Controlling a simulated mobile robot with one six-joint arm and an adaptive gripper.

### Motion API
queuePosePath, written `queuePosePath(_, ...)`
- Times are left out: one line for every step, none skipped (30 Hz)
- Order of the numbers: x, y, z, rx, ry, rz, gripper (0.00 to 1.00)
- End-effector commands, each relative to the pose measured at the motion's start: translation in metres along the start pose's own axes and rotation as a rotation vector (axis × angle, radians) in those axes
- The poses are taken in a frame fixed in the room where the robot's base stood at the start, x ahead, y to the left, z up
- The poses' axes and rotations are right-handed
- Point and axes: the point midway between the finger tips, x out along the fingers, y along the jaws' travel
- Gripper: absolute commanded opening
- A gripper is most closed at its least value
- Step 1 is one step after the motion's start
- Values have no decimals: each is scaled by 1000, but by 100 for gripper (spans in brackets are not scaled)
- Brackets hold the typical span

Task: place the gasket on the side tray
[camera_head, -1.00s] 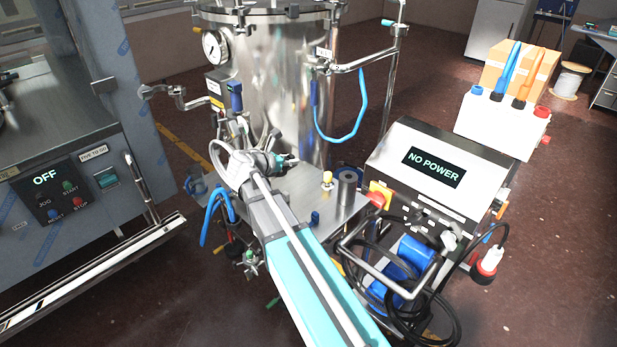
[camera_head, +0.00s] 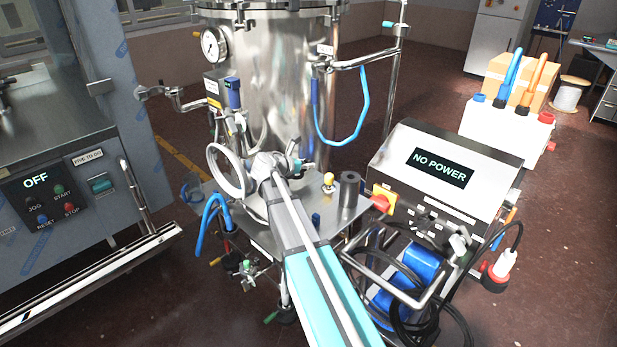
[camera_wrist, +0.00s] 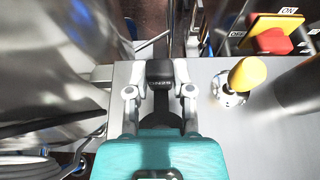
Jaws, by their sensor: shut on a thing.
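My gripper (camera_wrist: 160,78) is shut, with a small dark piece between its fingertips in the wrist view. This appears to be the gasket, but its outline is mostly hidden by the fingers. In the head view my gripper (camera_head: 291,152) is in front of the steel vessel's lower wall, above the steel side tray (camera_head: 341,215). The tray's bare surface also shows in the wrist view (camera_wrist: 208,128), below and right of the fingers. I cannot tell the height of the gripper above it.
On the tray stand a yellow-topped fitting (camera_head: 328,182) and a dark cylinder (camera_head: 349,188). The steel vessel (camera_head: 275,80) rises behind. A control box reading NO POWER (camera_head: 442,168) is at the right, with a red and yellow switch (camera_head: 383,199). A grey machine (camera_head: 70,190) is at the left.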

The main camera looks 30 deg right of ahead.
Motion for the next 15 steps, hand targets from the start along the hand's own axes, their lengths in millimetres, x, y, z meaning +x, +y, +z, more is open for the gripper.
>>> queuePosePath(1, 0, 0, 0, 0, 0, 0)
queuePosePath(1, 0, 0, 0, 0, 0, 0)
queuePosePath(1, 0, 0, 0, 0, 0, 0)
queuePosePath(1, 0, 0, 0, 0, 0, 0)
queuePosePath(0, 0, 0, 0, 0, 0, 0)
queuePosePath(0, 0, 0, 0, 0, 0, 0)
queuePosePath(0, 0, 0, 0, 0, 0, 0)
queuePosePath(0, 0, 0, 0, 0, 0, 0)
queuePosePath(1, 0, 0, 0, 0, 0, 0)
queuePosePath(1, 0, 0, 0, 0, 0, 0)
queuePosePath(1, 0, 0, 0, 0, -1, 0)
queuePosePath(2, 0, -1, 0, 0, -1, 0)
queuePosePath(4, 1, -2, 0, 0, -1, 0)
queuePosePath(5, 1, -3, 0, 0, -1, 0)
queuePosePath(7, 1, -5, 0, 0, -1, 0)
